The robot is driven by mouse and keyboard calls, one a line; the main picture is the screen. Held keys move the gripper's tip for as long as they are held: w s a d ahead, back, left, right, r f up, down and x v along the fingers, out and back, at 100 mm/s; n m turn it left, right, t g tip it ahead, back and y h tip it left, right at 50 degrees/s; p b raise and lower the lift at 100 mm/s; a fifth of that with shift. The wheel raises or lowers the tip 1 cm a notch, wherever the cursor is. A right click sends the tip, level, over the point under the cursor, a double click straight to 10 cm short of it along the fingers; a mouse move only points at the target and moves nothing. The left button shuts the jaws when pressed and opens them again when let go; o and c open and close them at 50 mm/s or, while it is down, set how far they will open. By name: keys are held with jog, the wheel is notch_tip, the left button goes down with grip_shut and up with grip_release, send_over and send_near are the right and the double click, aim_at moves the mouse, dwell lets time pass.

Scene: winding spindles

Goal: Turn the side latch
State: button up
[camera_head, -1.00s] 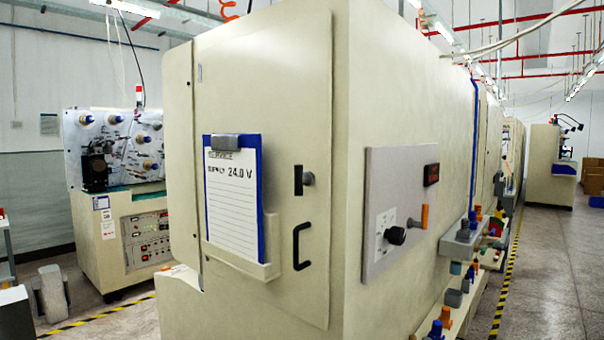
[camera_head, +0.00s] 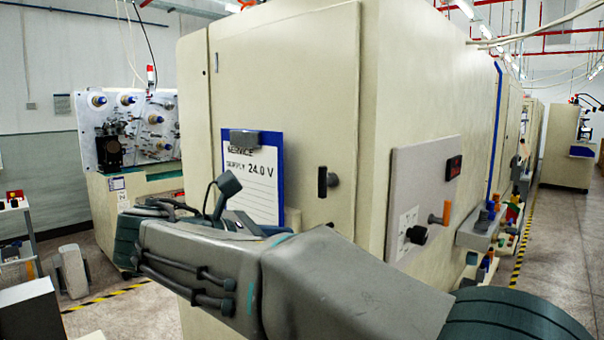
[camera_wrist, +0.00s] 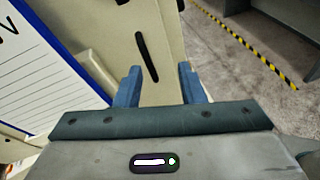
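A latch (camera_head: 328,181), a dark upright plate with a small grey knob at its right, is on the side door of the cream cabinet. In the wrist view, the black door pull (camera_wrist: 147,57) shows on the panel ahead; a dark piece at the top edge may be the latch, but it is cut off. My gripper (camera_wrist: 159,76) is open and empty, its two blue fingers spread in front of the panel with the pull beyond them. In the head view my arm crosses the lower door and hides the pull; I cannot make out the fingers there.
A clipboard (camera_head: 281,151) in a blue frame hangs on the door left of the latch, partly behind my arm. A grey control panel (camera_head: 398,170) with an orange lever and a black knob is on the adjoining face. Striped floor tape (camera_wrist: 240,44) and open floor lie beyond.

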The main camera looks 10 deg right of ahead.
aim_at(323, 182)
jog(key=a+r+n+t+h, duration=0.1)
jog(key=a+r+n+h, duration=0.15)
jog(key=a+r, duration=0.5)
jog(key=shift+m+h, duration=0.25)
jog(key=x, duration=0.5)
jog(key=r+p+x, duration=0.1)
jog(key=x, duration=0.4)
jog(key=p+x, duration=0.1)
jog(key=x, duration=0.4)
jog(key=shift+s+r, duration=0.1)
jog(key=shift+r, duration=0.15)
grip_shut()
